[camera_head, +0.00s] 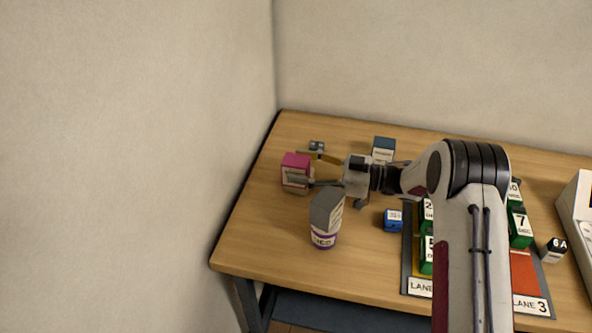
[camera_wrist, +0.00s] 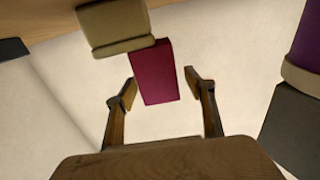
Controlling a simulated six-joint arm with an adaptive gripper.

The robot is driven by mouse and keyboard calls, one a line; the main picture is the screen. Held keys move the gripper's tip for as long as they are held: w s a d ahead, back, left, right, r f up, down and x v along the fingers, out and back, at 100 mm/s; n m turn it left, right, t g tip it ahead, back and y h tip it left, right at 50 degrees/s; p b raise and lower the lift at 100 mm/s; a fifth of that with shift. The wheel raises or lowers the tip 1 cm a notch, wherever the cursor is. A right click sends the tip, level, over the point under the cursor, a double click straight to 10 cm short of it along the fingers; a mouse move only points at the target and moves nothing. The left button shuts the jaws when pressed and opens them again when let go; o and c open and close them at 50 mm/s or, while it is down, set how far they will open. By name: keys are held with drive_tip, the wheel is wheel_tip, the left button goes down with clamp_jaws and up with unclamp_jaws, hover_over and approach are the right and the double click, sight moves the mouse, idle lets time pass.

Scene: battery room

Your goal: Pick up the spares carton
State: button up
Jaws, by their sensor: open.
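A carton with a magenta top and a beige lower part (camera_head: 296,173) stands at the left of the table; its label is too small to read, so I cannot confirm that it is the spares carton. In the wrist view its magenta part (camera_wrist: 152,72) shows between my fingers, with the beige part above it in the picture. My gripper (camera_head: 312,170) is open and reaches in from the right, close to the carton. In the head view one finger passes in front of the carton. In the wrist view my gripper (camera_wrist: 160,88) shows gaps on both sides; I see no contact.
A grey-topped container with a purple band (camera_head: 324,240) stands in front of my gripper. A small blue box (camera_head: 393,222) is near the lane tray (camera_head: 408,270). The front left table is clear.

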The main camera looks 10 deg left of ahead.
sight(296, 160)
drive_tip(key=shift+a, duration=0.85)
drive_tip(key=c, duration=1.4)
drive_tip(key=shift+c, duration=0.2)
drive_tip(key=shift+r, duration=0.2)
drive_tip(key=shift+r, duration=4.85)
